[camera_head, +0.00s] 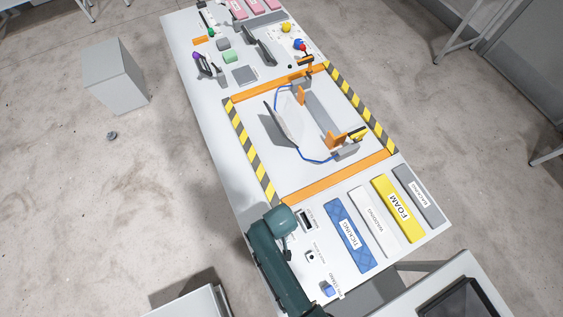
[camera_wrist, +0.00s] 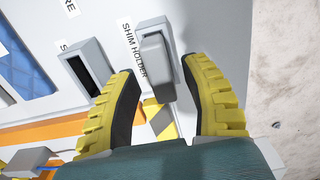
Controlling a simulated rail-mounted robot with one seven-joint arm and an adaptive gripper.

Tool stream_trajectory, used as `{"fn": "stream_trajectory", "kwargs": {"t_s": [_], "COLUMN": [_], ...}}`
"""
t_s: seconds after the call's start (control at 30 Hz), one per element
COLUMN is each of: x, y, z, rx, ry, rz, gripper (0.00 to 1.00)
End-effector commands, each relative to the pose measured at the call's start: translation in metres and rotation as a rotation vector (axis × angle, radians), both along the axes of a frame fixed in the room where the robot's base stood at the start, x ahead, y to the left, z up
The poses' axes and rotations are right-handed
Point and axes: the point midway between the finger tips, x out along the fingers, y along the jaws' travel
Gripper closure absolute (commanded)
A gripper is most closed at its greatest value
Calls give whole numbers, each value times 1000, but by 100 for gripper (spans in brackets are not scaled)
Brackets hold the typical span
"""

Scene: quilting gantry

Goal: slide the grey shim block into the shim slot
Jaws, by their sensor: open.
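In the wrist view the grey shim block (camera_wrist: 157,62) stands in a light grey holder (camera_wrist: 152,24) beside a label reading SHIM HOLDER. My gripper (camera_wrist: 158,72) is open, its yellow fingers with dark pads on either side of the block, with gaps showing. To the left, a grey box with a dark, empty-looking opening (camera_wrist: 90,66) appears to be the shim slot; its label is mostly hidden by it. A dark-opening fixture (camera_head: 306,219) shows beside my teal arm in the head view. There, my arm hides the block and gripper.
Ticking (camera_head: 349,234), wadding (camera_head: 374,221), foam (camera_head: 398,208) and another grey slab (camera_head: 418,195) lie right of the slot. The bench edge lies close to my gripper, with floor beyond.

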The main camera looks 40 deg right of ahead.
Motion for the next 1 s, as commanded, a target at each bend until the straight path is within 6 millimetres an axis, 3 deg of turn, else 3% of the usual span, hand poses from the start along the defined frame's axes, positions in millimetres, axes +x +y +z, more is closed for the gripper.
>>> {"fn": "stream_trajectory", "kwargs": {"t_s": [0.03, 0.23, 0.57, 1.0], "x": [0, 0, 0, 0], "y": [0, 0, 0, 0], "z": [0, 0, 0, 17], "rx": [0, 0, 0, 0], "ry": [0, 0, 0, 0], "rz": [0, 0, 0, 0], "gripper": [64, 100, 100, 100]}}
